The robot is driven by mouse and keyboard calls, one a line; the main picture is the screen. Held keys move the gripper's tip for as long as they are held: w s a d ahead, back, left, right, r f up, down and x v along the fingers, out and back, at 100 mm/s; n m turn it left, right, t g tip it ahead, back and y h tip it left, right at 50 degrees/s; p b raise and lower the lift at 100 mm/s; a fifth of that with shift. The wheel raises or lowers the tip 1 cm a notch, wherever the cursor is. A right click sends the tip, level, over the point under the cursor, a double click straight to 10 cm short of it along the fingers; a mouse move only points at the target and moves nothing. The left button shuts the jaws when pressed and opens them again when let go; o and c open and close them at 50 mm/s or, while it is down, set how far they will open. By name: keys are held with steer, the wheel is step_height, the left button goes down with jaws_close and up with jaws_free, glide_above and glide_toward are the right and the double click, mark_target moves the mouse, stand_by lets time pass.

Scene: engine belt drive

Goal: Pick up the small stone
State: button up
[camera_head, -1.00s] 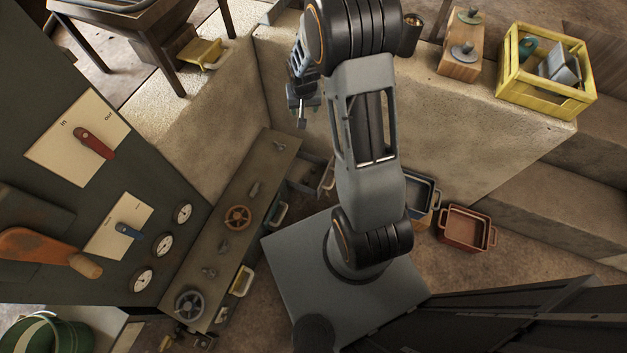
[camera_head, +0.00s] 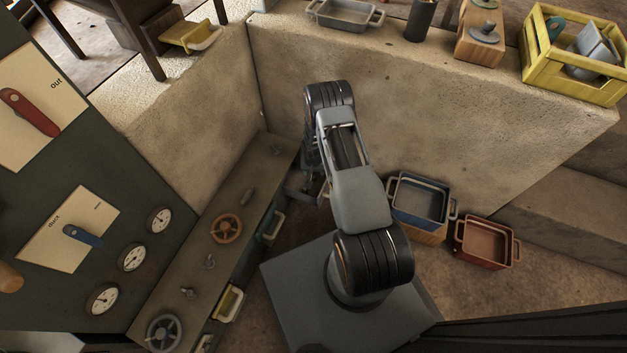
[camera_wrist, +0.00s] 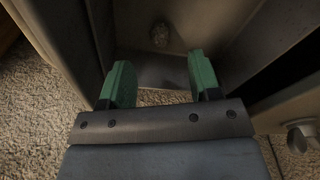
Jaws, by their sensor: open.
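A small stone (camera_wrist: 160,35), rough and grey-brown, lies inside an open metal drawer (camera_wrist: 165,72) in the wrist view. My gripper (camera_wrist: 160,68) has two green fingers, spread apart with nothing between them. It points into the drawer, and the stone lies beyond the fingertips, roughly centred between them. In the head view my arm bends down towards the far end of the bench, and it largely hides the gripper and the open drawer. The stone does not show there.
Drawer walls stand close on both sides of my gripper. A bench (camera_head: 257,170) with wheels and small hooks runs along the left. A control panel (camera_head: 95,230) stands beyond it. A stone ledge (camera_head: 400,120) is behind my arm. Blue (camera_head: 420,200) and red bins (camera_head: 487,243) stand at right.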

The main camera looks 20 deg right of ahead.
mark_target(314, 176)
steer(key=shift+w+d+f+b, duration=0.15)
steer(key=shift+f+b, duration=0.4)
steer(key=shift+f, duration=0.6)
steer(key=shift+w+f+b, duration=0.2)
steer(key=shift+f+b, duration=0.4)
steer(key=shift+f, duration=0.5)
steer(key=shift+w+d+f+b, duration=0.15)
steer(key=shift+f+b, duration=0.4)
steer(key=shift+f, duration=0.6)
steer(key=shift+r, duration=0.1)
steer(key=c, duration=1)
steer(key=shift+o, duration=0.2)
